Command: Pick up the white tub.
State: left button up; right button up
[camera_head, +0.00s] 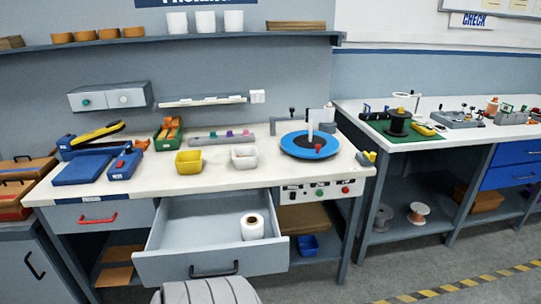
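The white tub (244,158) stands upright on the workbench top (215,180), near the front middle. It looks empty, though its inside is small in the picture. A yellow tub (189,164) of similar shape stands just to its left, with a small gap between them. Neither of my grippers shows in the head view, so their state is hidden.
An open drawer (172,225) juts out below the tub, with a white roll (252,227) inside. A blue round turntable (309,146) stands to the right of the tub. A grey rail (222,138) lies behind it. The bench front before the tub is clear.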

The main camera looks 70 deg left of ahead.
aim_at(249, 162)
jog(key=u, duration=0.3)
jog(key=i, duration=1.15)
jog(key=u, duration=1.45)
jog(key=i, duration=0.85)
jog(key=u, duration=0.85)
